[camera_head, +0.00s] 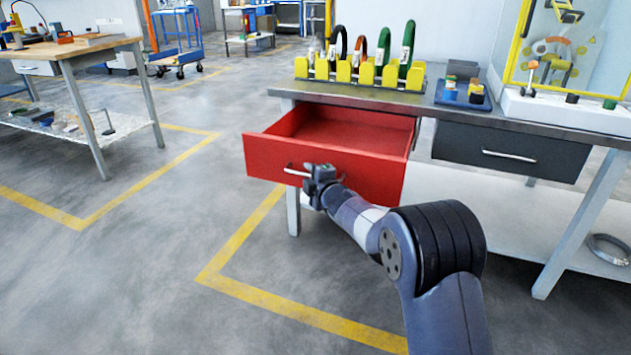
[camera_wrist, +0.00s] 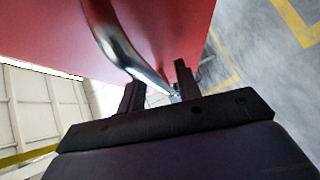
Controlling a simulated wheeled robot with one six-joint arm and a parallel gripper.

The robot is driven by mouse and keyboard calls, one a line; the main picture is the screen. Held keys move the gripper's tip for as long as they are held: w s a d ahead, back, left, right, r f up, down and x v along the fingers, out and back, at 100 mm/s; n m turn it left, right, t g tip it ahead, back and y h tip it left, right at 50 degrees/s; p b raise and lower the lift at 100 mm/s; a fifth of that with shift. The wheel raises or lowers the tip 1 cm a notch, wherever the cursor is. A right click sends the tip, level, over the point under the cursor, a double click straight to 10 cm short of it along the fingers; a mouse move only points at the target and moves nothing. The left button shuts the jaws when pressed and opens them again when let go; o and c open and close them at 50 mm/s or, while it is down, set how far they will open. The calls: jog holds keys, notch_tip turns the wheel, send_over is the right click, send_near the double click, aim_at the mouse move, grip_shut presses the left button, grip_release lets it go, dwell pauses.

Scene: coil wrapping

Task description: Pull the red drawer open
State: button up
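The red drawer (camera_head: 345,135) hangs open well out from under the workbench top, and its inside looks empty. A silvery curved bar handle (camera_head: 296,172) is on its front. My gripper (camera_head: 314,178) is at the right part of the handle. In the wrist view the handle (camera_wrist: 122,45) runs down from the top to between the two dark fingers of my gripper (camera_wrist: 160,90). The fingers stand apart on both sides of the bar. I cannot tell whether they press on it. The drawer front (camera_wrist: 180,25) fills the top of that view.
A grey closed drawer (camera_head: 500,150) is to the right under the workbench (camera_head: 460,112). The floor in front and left is clear, with yellow lines.

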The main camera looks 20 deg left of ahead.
jog(key=p+v, duration=0.1)
jog(key=v, duration=0.9)
jog(key=shift+s+d, duration=0.2)
jog(key=b+x, duration=0.1)
jog(key=x, duration=1)
jog(key=shift+w+d, duration=0.1)
jog(key=shift+w, duration=0.05)
dwell(0.4)
